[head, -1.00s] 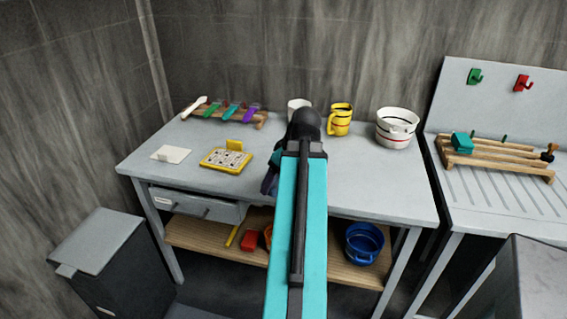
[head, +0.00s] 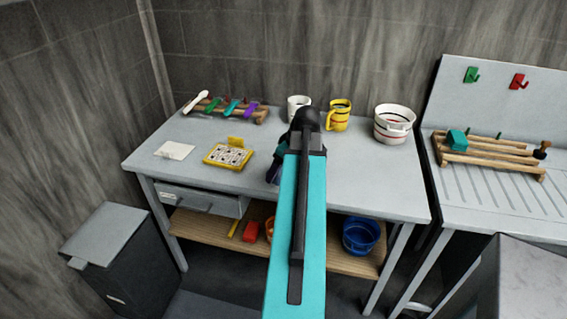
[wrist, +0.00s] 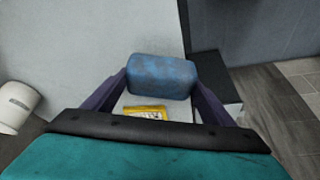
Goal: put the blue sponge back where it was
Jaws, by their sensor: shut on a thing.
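The blue sponge (wrist: 162,75) is a mottled blue block. In the wrist view it sits between the two dark fingers of my gripper (wrist: 160,86), which is shut on it. In the head view my arm hides the sponge, and only a dark part of my gripper (head: 276,168) shows beside the arm, over the grey table (head: 375,185). The wrist view shows a yellow item (wrist: 145,112) below the sponge. I cannot tell from these frames which spot the sponge came from.
On the table are a wooden rack (head: 225,109) with coloured-handled tools, a yellow tray (head: 228,156), a white card (head: 174,150), a white mug (head: 297,106), a yellow mug (head: 338,116) and a white bucket (head: 393,124). A grey bin (head: 121,252) stands left.

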